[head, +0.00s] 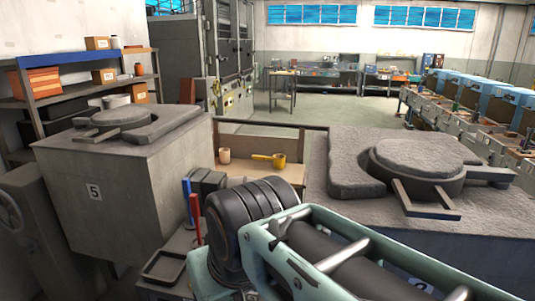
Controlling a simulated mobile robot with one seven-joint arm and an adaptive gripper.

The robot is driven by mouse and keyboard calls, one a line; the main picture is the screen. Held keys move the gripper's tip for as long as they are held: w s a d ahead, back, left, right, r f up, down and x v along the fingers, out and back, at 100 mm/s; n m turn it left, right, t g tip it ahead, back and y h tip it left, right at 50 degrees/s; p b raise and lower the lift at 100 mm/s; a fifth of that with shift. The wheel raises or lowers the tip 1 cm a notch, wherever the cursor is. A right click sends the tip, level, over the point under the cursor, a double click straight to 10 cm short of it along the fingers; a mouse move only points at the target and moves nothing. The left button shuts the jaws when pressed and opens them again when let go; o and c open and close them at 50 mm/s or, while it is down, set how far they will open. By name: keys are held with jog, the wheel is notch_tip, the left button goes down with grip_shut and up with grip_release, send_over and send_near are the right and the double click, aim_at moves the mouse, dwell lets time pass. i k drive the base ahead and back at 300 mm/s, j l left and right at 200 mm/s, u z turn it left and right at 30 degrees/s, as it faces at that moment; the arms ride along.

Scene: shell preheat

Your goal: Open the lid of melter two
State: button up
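A melter with a rough grey top (345,150) stands at the right. Its round lid (415,155) lies flat over the opening, with a grey frame-shaped handle (425,205) sticking out toward me. A small number plate (420,284) on its front is partly hidden by my arm, and I cannot read it surely. Another melter (120,190), marked 5, stands at the left; its round lid (115,118) is also down. My arm's mint-green and black links cross the lower middle, in front of the right melter. My gripper does not show.
Between the melters, a wooden shelf (262,172) holds a yellow ladle (270,160) and a tan cup (224,156). Red and blue upright handles (195,215) stand by the left melter. Storage shelves (85,75) are far left. Open floor (320,108) lies behind.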

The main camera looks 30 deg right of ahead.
aim_at(416, 169)
jog(key=z, duration=2.2)
